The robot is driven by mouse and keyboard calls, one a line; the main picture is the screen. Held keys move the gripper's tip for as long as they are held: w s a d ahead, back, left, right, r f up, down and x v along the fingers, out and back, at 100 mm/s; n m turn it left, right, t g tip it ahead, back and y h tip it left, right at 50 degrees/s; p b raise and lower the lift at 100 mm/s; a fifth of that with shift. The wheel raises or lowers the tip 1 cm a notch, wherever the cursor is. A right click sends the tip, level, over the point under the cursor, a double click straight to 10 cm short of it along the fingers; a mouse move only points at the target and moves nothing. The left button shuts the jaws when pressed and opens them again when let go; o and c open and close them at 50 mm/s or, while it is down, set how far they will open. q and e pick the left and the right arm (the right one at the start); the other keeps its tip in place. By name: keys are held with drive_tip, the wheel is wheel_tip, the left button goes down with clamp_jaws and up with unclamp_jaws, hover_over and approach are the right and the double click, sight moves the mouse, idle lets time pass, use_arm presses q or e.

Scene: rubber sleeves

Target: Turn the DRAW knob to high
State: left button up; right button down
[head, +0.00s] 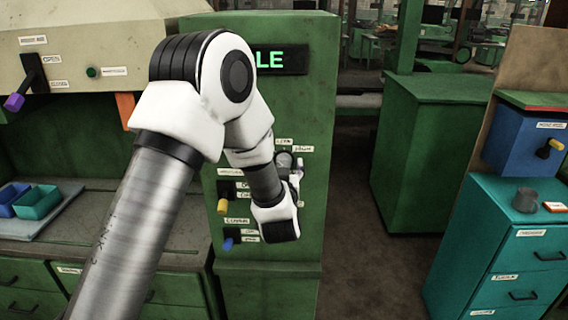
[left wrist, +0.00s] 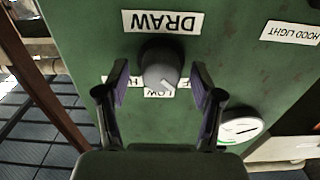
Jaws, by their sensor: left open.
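The DRAW knob (left wrist: 160,64) is a dark grey round knob on a green panel, under a DRAW label (left wrist: 161,22) that appears upside down in the left wrist view. Its pale pointer mark points down and slightly right in that view, close to the LOW label (left wrist: 160,93). Labels on both sides of the knob are partly hidden by my fingers. My left gripper (left wrist: 160,82) is open, with one finger on each side of the knob and visible gaps between. My right gripper is out of view.
A round white gauge (left wrist: 241,130) and a HOOD LIGHT label (left wrist: 290,34) are near the knob. Lower on the panel are a yellow lever (head: 221,206) and a blue lever (head: 229,244). A teal drawer cabinet (head: 500,250) stands right, with open floor before it.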

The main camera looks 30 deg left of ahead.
use_arm(q)
drive_tip(key=shift+s, duration=0.1)
drive_tip(key=shift+a, duration=0.1)
drive_tip(key=c, duration=1.2)
drive_tip(key=shift+o, duration=0.2)
drive_tip(key=shift+m, duration=0.4)
drive_tip(key=shift+m+p, duration=2.5)
drive_tip(key=shift+m, duration=6.1)
